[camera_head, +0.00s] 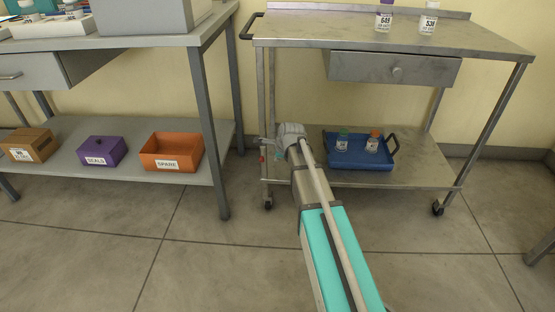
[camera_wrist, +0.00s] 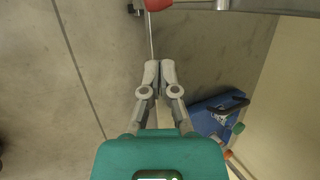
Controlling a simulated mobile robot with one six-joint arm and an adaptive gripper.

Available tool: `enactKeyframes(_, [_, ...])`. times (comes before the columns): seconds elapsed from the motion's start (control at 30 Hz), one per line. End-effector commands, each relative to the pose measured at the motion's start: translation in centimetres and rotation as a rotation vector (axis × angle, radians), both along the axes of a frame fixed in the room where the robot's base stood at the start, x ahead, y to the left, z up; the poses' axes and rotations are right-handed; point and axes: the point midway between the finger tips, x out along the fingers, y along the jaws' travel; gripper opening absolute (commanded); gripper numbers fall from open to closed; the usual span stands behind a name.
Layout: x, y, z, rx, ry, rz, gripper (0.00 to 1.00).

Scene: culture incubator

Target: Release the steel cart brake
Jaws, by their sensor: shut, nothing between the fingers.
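The steel cart (camera_head: 400,34) stands at the right in the head view, with a top, a drawer and a lower shelf. A small red part (camera_head: 262,157) shows at its left leg, by my arm's end; I cannot tell whether it is the brake or how it is set. In the wrist view a red part (camera_wrist: 158,4) is cut off by the top edge, ahead of the fingers. My gripper (camera_wrist: 158,64) is shut and empty, its tips apart from that red part.
A blue tray (camera_head: 360,163) with two capped bottles sits on the cart's lower shelf (camera_head: 400,180). Bottles (camera_head: 384,20) stand on the cart top. At the left, a bench (camera_head: 120,40) holds bins on its lower shelf. The floor between bench and cart is clear.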

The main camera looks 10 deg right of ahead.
Motion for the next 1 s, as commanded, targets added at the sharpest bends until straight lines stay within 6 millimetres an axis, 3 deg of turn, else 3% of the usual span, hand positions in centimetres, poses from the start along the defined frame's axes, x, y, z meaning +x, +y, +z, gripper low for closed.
enactKeyframes(0.67, [2.8, 0.7, -5.3, 0.0, 0.0, 0.0, 0.0])
enactKeyframes(0.9, [3.3, 0.9, -6.3, 0.0, 0.0, -0.001, 0.0])
enactKeyframes(1.0, [3.1, 1.4, -5.1, 0.0, 0.0, 0.0, 0.0])
